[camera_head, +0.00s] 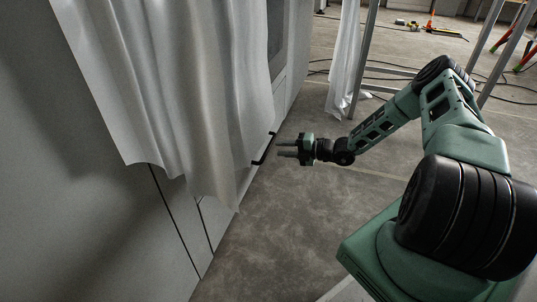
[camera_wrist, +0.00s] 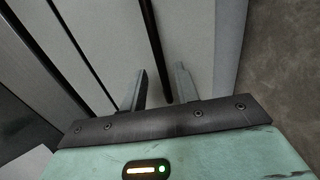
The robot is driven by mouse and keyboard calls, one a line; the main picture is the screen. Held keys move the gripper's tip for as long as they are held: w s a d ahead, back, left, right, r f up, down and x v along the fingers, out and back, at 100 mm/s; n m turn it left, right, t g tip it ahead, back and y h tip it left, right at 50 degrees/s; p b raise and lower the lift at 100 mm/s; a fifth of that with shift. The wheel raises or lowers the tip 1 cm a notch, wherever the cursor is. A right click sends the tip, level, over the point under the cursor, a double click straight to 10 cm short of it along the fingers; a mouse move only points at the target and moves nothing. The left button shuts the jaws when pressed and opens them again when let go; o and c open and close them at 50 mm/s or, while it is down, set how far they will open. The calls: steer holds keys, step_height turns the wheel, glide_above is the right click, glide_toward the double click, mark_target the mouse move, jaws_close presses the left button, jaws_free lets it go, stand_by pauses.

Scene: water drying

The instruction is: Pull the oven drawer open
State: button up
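The oven drawer's front (camera_wrist: 192,30) is a pale flat panel in the wrist view, with a dark bar handle (camera_wrist: 152,35) across it. In the head view the black handle (camera_head: 264,149) sticks out low on the pale cabinet front, just past the cloth's edge. My gripper (camera_head: 279,148) points left at the handle, a short way to its right. In the wrist view my gripper (camera_wrist: 161,78) is open, and the bar's near end shows between the two fingers. I cannot tell whether they touch it. Much of the oven front is hidden by the cloth.
A white cloth (camera_head: 165,80) hangs over the cabinet front, its lower edge near the handle. Metal frame legs (camera_head: 362,60) and another hanging cloth (camera_head: 343,65) stand behind my arm. Bare concrete floor (camera_head: 270,240) lies in front of the cabinet. Cables lie farther back.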

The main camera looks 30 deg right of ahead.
mark_target(269, 146)
steer(key=shift+b+x, duration=1.2)
steer(key=shift+x, duration=1.8)
jaws_close()
